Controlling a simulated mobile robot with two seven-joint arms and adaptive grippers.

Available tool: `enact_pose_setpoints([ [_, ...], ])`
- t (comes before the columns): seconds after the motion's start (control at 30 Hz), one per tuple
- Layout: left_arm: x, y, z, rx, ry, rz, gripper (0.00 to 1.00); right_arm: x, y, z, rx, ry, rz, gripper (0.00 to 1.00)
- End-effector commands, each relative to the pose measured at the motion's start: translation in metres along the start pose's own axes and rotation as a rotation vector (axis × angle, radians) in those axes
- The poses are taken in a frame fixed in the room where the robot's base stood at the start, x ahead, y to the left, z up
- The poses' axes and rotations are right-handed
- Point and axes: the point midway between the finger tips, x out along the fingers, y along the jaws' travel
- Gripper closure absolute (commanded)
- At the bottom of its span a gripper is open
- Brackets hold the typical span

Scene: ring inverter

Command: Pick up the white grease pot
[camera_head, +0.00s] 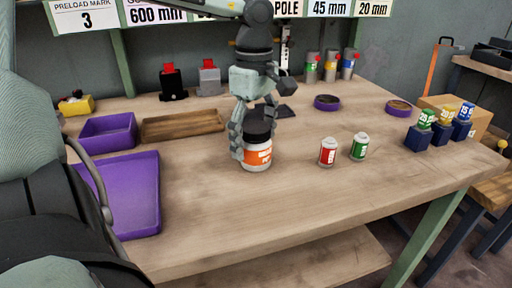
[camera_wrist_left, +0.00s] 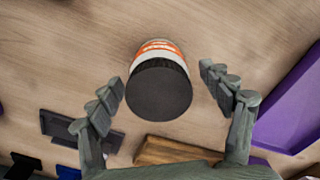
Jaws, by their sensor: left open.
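The white grease pot (camera_head: 257,156) has a black lid and an orange label. It stands upright on the wooden workbench, near the middle. In the left wrist view the pot (camera_wrist_left: 159,80) shows from above, its black lid between and a little beyond the fingertips. My left gripper (camera_head: 254,140) is over the pot, fingers pointing down. In the wrist view the fingers (camera_wrist_left: 166,86) are spread, one on each side of the lid, with gaps showing. My right gripper is in neither view.
Red (camera_head: 328,152) and green (camera_head: 359,147) small cans stand to the pot's right. A purple tray (camera_head: 150,222) and a wooden tray (camera_head: 183,124) lie to the left. Purple rings (camera_head: 327,103) lie behind. The bench front is clear.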

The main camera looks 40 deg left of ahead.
Motion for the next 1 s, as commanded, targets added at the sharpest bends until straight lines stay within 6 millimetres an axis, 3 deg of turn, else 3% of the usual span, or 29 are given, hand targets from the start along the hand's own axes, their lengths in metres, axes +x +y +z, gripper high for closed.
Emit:
enact_pose_setpoints([
  [0.13,0.017,0.0,0.0,-0.001,-0.002,0.0,0.21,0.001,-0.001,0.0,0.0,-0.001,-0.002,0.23],
  [0.4,0.021,0.0,0.0,-0.001,-0.001,0.001,0.21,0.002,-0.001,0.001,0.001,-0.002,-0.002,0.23],
  [0.87,0.021,0.0,0.0,-0.001,-0.002,0.001,0.77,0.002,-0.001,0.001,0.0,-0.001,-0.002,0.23],
  [1.0,0.02,0.0,0.0,-0.001,-0.002,0.002,0.78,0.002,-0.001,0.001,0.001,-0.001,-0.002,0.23],
])
